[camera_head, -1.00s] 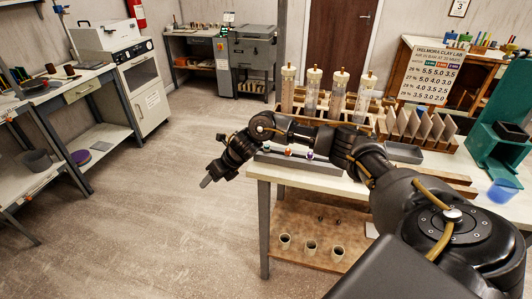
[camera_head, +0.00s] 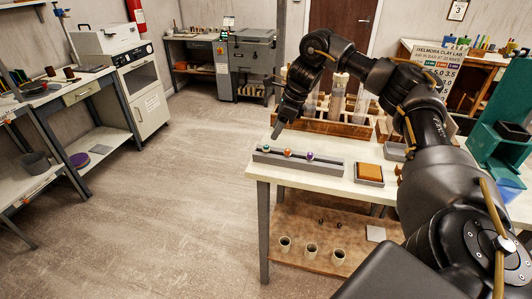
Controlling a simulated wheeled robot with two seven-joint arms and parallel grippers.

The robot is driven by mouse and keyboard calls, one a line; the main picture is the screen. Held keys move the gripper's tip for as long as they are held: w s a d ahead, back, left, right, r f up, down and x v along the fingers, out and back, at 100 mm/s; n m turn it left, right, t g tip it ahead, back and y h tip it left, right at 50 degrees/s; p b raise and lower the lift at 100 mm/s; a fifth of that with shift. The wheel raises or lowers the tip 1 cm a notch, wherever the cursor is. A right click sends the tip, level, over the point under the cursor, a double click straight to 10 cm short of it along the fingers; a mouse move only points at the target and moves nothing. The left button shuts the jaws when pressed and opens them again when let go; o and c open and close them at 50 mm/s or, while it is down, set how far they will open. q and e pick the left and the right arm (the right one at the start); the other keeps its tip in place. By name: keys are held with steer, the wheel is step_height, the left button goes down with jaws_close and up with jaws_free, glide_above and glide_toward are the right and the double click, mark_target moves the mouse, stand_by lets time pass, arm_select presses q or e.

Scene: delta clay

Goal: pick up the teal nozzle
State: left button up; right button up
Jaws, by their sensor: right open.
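A grey rack (camera_head: 298,160) lies along the near left part of the white table and holds three small nozzles in a row. The teal nozzle (camera_head: 266,148) is at its left end, an orange one (camera_head: 287,152) in the middle and a purple one (camera_head: 310,155) at the right. My right gripper (camera_head: 278,130) hangs just above and behind the teal nozzle, pointing down, apart from it and empty. Its jaws are open, though the gap is hard to see at this angle. My left gripper is not in view.
Clear tubes in a wooden stand (camera_head: 330,126) are behind, close to my right arm. A teal press (camera_head: 500,145) stands at the far right. Cups (camera_head: 311,249) stand on the lower shelf.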

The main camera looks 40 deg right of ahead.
mark_target(267, 146)
steer(key=p+x, duration=0.1)
steer(key=x, duration=0.6)
steer(key=shift+a+f, duration=0.1)
steer(key=shift+f, duration=0.05)
jaws_close()
stand_by(0.3)
